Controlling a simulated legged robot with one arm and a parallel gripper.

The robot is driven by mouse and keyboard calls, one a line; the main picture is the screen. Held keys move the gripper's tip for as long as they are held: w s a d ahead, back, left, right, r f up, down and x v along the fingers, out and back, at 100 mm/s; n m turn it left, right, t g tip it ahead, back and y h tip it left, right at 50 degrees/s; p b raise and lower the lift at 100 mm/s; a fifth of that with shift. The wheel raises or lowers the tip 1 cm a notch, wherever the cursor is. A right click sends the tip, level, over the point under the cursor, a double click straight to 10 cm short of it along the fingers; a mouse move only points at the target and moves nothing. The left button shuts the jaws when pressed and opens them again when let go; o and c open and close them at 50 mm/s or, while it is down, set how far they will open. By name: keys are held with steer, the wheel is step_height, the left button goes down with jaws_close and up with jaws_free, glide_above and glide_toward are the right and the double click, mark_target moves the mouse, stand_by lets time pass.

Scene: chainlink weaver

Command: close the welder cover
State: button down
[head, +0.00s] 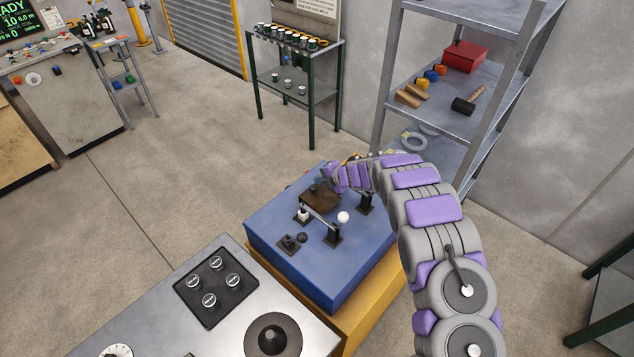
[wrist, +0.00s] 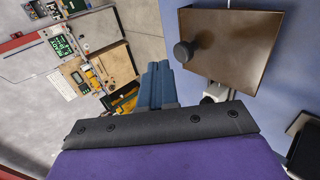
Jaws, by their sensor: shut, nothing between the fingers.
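The welder (head: 290,255) is a blue box on a yellow base, below centre in the head view. Its cover (head: 322,203) is a brown, see-through panel over the back of the blue top. The cover fills the upper right of the wrist view (wrist: 235,45), with a black knob (wrist: 183,52) near its left edge. How far the cover is tilted is hard to tell. My gripper (head: 322,183) is at the cover's far side. Its blue fingers (wrist: 158,78) are together and empty, left of the knob and apparently apart from it.
On the blue top stand a white ball (head: 343,217) on a black post, a lever bar and a black knob (head: 301,238). A steel bench (head: 150,310) with several dials is in front. A grey shelf (head: 450,110) stands close behind my arm. Floor is clear at left.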

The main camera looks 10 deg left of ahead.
steer(key=b+v, duration=0.1)
steer(key=v, duration=1.1)
steer(key=shift+d, duration=0.2)
steer(key=w+d+r+m+t+h+b, duration=0.25)
steer(key=d+r+m+h, duration=0.2)
steer(key=d, duration=0.35)
steer(key=w+d+r+m+t+h+b, duration=0.1)
steer(key=d+r+m+t+h+b, duration=0.15)
steer(key=d+r+m, duration=0.35)
steer(key=s+d+r+m+g+h+b, duration=0.3)
steer(key=s+d+m+h, duration=0.4)
steer(key=s+d, duration=0.65)
steer(key=s+f+m+g+y+b, duration=0.1)
steer(key=s+f+m+g+b, duration=0.25)
steer(key=s+m, duration=1.15)
steer(key=s+a+f+n+g+y+b, duration=0.1)
steer(key=s+a+f+g, duration=0.1)
steer(key=s, duration=0.7)
steer(key=s+a+f+n+g+y+b, duration=0.1)
steer(key=s+a+f+y, duration=0.1)
steer(key=s+a, duration=0.3)
steer(key=s+a+f+n+g+y+b, duration=0.1)
steer(key=s+a, duration=0.3)
steer(key=s, duration=1)
steer(key=shift+a+f+g+y, duration=0.15)
steer(key=shift+f+g+y, duration=0.15)
steer(key=shift+f+g, duration=0.6)
